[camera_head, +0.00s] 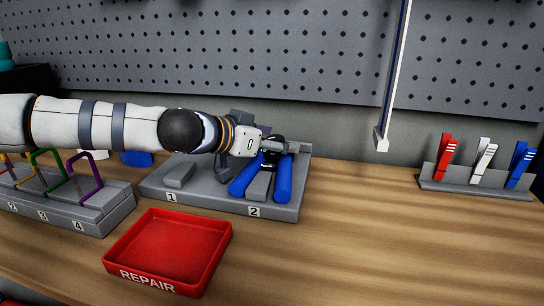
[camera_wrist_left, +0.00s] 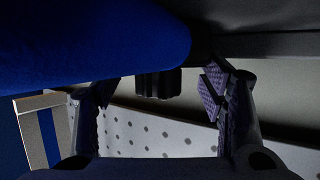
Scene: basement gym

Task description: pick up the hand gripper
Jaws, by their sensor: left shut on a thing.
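The hand gripper has two blue handles (camera_head: 284,180) joined by a black top, and it stands in slot 2 of the grey holder (camera_head: 200,198). My left gripper (camera_head: 268,146) is at the top of the hand gripper, reaching in from the left, and is shut on it. In the left wrist view a blue handle (camera_wrist_left: 95,45) fills the upper left, close to the camera. The fingers of my left gripper (camera_wrist_left: 160,90) show on either side of a dark part there. The exact contact is hard to see. My right gripper is not in view.
A red tray marked REPAIR (camera_head: 205,278) stands in front of the holder. A numbered grey rack with coloured loops (camera_head: 95,212) is at the left. A stand with red, white and blue clips (camera_head: 470,188) is at the right. The bench between is clear.

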